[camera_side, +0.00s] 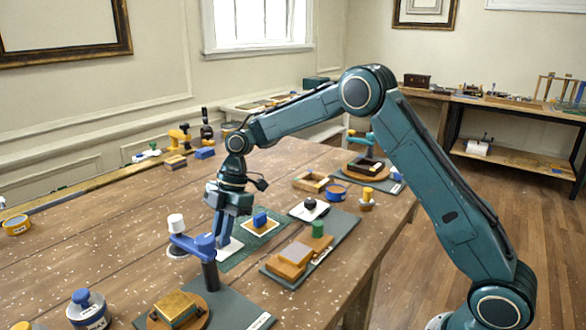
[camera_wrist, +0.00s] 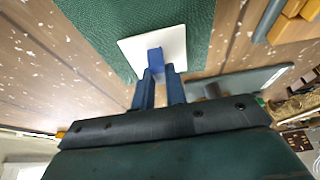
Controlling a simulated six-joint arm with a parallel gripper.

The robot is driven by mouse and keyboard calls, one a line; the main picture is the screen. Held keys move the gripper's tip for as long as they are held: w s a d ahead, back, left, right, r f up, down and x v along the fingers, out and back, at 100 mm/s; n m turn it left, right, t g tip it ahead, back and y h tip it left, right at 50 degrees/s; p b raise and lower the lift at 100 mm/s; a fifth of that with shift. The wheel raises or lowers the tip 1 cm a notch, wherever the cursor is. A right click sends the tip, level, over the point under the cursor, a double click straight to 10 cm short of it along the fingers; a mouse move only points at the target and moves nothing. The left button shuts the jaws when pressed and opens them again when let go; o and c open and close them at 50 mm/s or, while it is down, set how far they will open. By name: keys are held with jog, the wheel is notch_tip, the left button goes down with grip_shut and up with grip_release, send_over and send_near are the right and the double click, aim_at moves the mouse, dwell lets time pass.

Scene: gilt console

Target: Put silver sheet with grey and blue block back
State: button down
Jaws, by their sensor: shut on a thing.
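My gripper (camera_side: 220,228) points down over the table and is shut on a blue block (camera_wrist: 156,57). The block stands on a pale silver-white sheet (camera_wrist: 137,47), which also shows below the fingers in the side view (camera_side: 230,249). The fingers hide most of the block in the side view. No grey part of it is clear.
A cream-and-gold sheet (camera_side: 249,229) with a blue block lies on the mat beside my gripper. A tray (camera_side: 335,240) with orange blocks and a green cylinder lies to the right. Bare table extends left.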

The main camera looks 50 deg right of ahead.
jog(key=shift+f, duration=0.1)
jog(key=c, duration=1.4)
grip_release()
jog(key=shift+c, duration=0.2)
jog(key=v, duration=1.2)
